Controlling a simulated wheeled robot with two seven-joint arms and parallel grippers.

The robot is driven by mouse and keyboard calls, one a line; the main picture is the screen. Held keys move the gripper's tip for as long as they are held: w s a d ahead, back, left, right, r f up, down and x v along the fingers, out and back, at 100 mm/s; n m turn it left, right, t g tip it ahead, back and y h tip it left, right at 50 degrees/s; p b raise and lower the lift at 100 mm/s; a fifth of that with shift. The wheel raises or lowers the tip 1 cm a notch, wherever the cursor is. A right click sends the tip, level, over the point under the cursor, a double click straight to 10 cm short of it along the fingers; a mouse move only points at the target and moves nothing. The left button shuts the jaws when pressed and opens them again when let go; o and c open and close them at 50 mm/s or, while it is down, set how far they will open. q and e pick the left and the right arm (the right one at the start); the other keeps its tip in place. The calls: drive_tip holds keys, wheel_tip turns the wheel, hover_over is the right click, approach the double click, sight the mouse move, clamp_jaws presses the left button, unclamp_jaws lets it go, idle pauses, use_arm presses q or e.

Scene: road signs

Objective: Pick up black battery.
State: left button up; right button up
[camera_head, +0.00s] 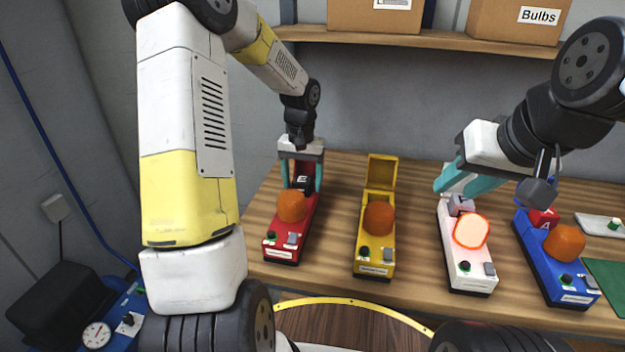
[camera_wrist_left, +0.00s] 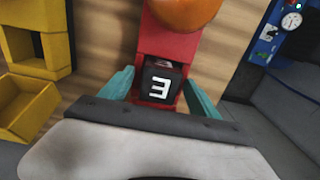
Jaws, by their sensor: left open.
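The black battery (camera_head: 304,183) sits in the back compartment of the red road sign unit (camera_head: 284,240), behind its orange lamp. In the left wrist view the battery (camera_wrist_left: 160,82) shows a white letter on its face. My left gripper (camera_head: 302,180) is open, with its teal fingers on either side of the battery; in the left wrist view the fingers (camera_wrist_left: 160,90) stand apart from it, with gaps on both sides. My right gripper (camera_head: 458,183) is at the back of the white unit (camera_head: 463,262); its fingers partly overlap in view, so its opening is unclear.
A yellow unit (camera_head: 374,240) with its lid raised stands right of the red one. The white unit's lamp is lit. A blue unit (camera_head: 560,270) with a red battery (camera_head: 543,218) is at the right. A shelf (camera_head: 420,40) with boxes runs above the table.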

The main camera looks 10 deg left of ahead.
use_arm(q)
drive_tip(key=shift+c, duration=0.2)
clamp_jaws()
wheel_tip(320, 180, up, 10)
drive_tip(key=shift+r, duration=0.1)
idle(0.5)
